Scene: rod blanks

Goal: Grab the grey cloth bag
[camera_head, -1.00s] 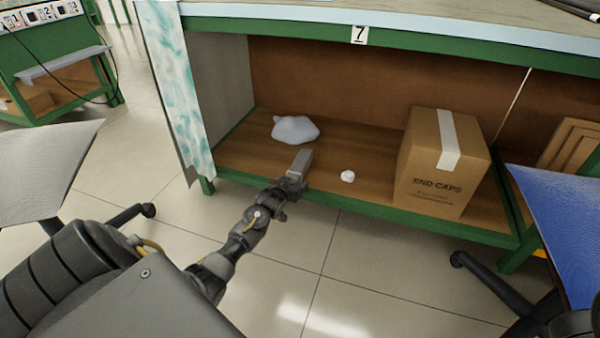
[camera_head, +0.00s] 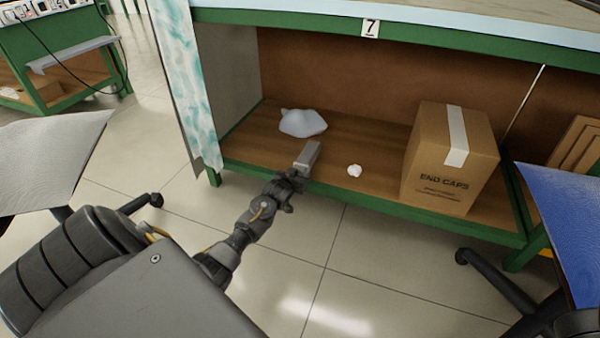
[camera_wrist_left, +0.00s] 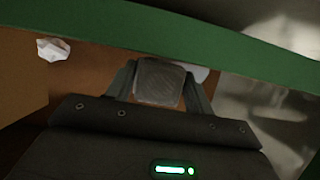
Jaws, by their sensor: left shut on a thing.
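The grey cloth bag (camera_head: 302,123) is a pale, soft-looking lump lying on the wooden lower shelf under the bench, toward its left end. My left gripper (camera_head: 299,173) is at the shelf's front edge, in front of the bag and apart from it. It is shut on a grey block (camera_head: 308,154), which points toward the bag. In the left wrist view, the block (camera_wrist_left: 160,82) sits between both fingers. A pale patch just behind it, probably the bag, is mostly hidden. My right gripper is not in view.
A small white crumpled lump (camera_head: 354,171) lies right of the gripper on the shelf (camera_head: 258,147). A cardboard box marked END CAPS (camera_head: 448,165) stands further right. The green bench edge (camera_head: 450,48) overhangs the shelf. A patterned cloth (camera_head: 187,80) hangs at the left.

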